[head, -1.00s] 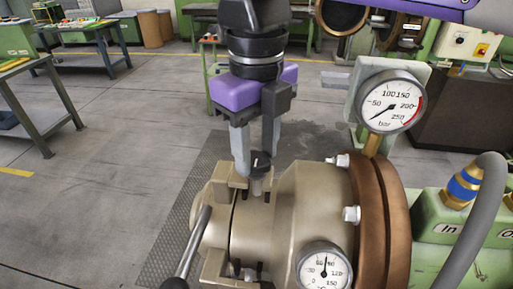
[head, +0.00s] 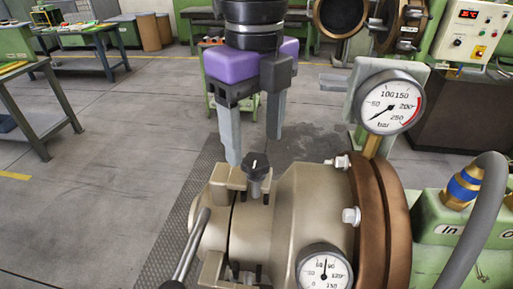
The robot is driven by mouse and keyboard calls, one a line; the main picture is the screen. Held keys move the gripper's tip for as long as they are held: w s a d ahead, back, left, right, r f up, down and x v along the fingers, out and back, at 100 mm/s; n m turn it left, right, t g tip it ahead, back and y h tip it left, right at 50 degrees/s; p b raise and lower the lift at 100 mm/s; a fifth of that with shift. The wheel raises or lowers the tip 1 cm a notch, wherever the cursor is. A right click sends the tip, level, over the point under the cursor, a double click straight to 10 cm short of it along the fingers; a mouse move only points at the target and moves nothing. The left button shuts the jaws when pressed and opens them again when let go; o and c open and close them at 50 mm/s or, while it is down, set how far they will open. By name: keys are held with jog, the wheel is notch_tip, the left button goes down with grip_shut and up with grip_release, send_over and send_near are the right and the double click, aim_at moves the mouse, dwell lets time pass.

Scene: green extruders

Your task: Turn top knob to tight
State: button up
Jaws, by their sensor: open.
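The top knob (head: 257,168) is a small dark knob with a white mark line, standing on top of the beige extruder head (head: 305,200). The white line points roughly up, away from me. My gripper (head: 253,145) has a purple body and two grey fingers pointing down. It is open and empty. Whether a finger touches the extruder cannot be told.
A lever (head: 188,243) sticks out at the front left of the extruder head. A pressure gauge (head: 389,102) stands at the right, a second gauge (head: 324,271) in front. A grey hose (head: 475,220) curves at the far right. Open floor (head: 110,150) lies to the left.

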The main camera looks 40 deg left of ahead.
aim_at(254, 160)
jog(key=shift+r, duration=2.35)
jog(key=shift+s, duration=0.15)
